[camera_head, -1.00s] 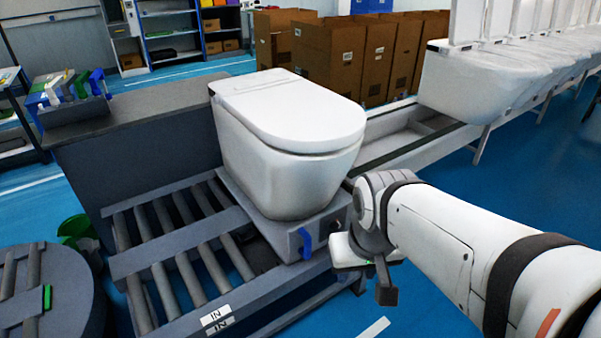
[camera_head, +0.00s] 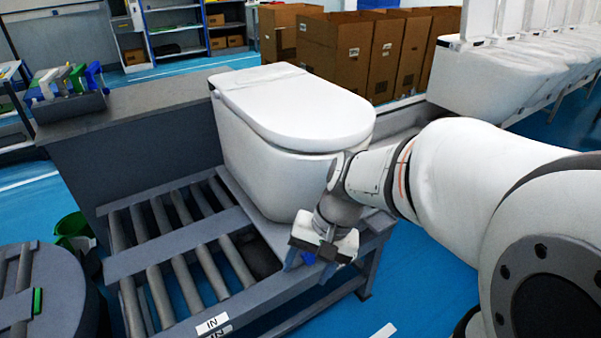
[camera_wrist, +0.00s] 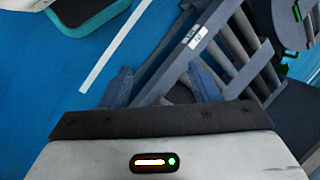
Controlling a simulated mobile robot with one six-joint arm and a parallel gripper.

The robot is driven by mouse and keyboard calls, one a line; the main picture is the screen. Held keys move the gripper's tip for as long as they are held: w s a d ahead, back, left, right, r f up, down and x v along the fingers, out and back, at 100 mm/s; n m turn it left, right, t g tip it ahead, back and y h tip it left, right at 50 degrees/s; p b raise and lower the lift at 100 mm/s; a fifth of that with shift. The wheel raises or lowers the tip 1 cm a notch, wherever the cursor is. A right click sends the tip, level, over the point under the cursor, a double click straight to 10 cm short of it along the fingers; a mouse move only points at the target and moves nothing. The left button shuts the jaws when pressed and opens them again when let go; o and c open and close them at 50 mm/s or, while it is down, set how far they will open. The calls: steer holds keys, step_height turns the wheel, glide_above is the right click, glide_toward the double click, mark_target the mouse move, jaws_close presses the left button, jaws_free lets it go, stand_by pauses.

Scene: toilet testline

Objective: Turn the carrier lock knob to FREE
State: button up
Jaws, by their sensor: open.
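The white toilet (camera_head: 290,115) stands upright on the grey carrier (camera_head: 268,230) at the end of the roller conveyor. The blue lock knob (camera_head: 308,257) is on the carrier's front face, mostly covered by my gripper in the head view. My gripper (camera_head: 307,266) is right in front of the knob, pointing down and left, open. In the wrist view both fingers of my gripper (camera_wrist: 162,86) are spread apart, with grey conveyor frame beyond them. Whether the fingers touch the knob, and which way it points, I cannot tell.
The roller conveyor (camera_head: 180,270) with an IN label (camera_head: 212,324) extends to the left. A round roller table (camera_head: 40,300) is at lower left. Cardboard boxes (camera_head: 335,52) and a row of white toilets (camera_head: 505,75) stand behind. Blue floor is open in front.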

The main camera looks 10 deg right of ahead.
steer(key=w+d+f+m+t+y+b, duration=0.25)
steer(key=w+f+m+y+b, duration=0.2)
steer(key=w+f+m, duration=0.35)
steer(key=w+d+f+m+t+y+b, duration=0.25)
steer(key=w+f+m+y, duration=0.35)
steer(key=w, duration=0.3)
steer(key=w+d+f+m+t+h+b, duration=0.35)
steer(key=d+f+m+t, duration=0.3)
steer(key=d+f, duration=0.3)
steer(key=w+d+f+m+t+h+b, duration=0.2)
steer(key=w+d+f+m+t+h, duration=0.3)
steer(key=d+f+m, duration=0.4)
steer(key=d+b+x, duration=0.1)
steer(key=x, duration=0.5)
steer(key=shift+w+t+h, duration=0.3)
steer(key=shift+t+h, duration=0.05)
steer(key=shift+h, duration=0.05)
steer(key=shift+r+n, duration=0.1)
steer(key=shift+n, duration=0.15)
